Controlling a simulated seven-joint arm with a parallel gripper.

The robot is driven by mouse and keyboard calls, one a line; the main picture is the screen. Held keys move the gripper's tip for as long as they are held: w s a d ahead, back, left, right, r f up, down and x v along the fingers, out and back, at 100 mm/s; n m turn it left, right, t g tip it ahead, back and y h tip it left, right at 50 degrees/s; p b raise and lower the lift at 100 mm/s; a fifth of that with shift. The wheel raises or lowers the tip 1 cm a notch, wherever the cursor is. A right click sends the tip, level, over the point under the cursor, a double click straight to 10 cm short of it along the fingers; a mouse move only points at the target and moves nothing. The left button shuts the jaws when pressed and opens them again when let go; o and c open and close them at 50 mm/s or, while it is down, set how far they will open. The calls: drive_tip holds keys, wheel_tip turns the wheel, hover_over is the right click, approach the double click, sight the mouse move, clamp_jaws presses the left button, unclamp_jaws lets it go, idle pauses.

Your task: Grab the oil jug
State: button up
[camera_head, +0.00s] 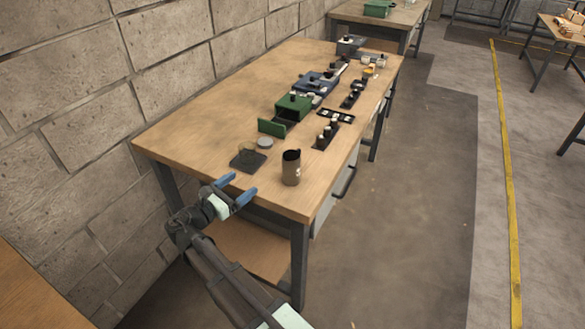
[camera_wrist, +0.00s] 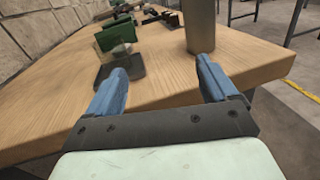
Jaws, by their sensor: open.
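The likely oil jug (camera_head: 291,170) is a brown-grey cylinder with a dark top, upright near the table's front right corner. In the wrist view the jug (camera_wrist: 201,26) stands ahead, right of centre, with its top cut off by the frame edge. My gripper (camera_head: 240,189) has blue fingers and is open and empty, at the table's near edge, left of and apart from the jug. In the wrist view the right finger of my gripper (camera_wrist: 165,72) is almost in line below the jug, and the jug is beyond the fingertips.
The wooden table (camera_head: 200,130) runs along a block wall. Bare wood surrounds the jug.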

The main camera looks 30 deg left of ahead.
sight(293, 168)
drive_tip(key=w+d+h, duration=0.1)
drive_tip(key=w+d, duration=0.1)
drive_tip(key=w+d+m+h, duration=0.1)
drive_tip(key=w+d, duration=0.2)
drive_tip(key=w+d+g+h, duration=0.1)
drive_tip(key=w+d, duration=0.1)
drive_tip(key=d, duration=0.1)
drive_tip(key=shift+w+d+r+m, duration=0.15)
drive_tip(key=shift+w+m, duration=0.15)
drive_tip(key=shift+w, duration=0.1)
drive_tip(key=shift+x, duration=3.35)
drive_tip(key=shift+c, duration=0.5)
drive_tip(key=c, duration=1)
drive_tip(key=shift+c, duration=0.5)
drive_tip(key=shift+r, duration=0.15)
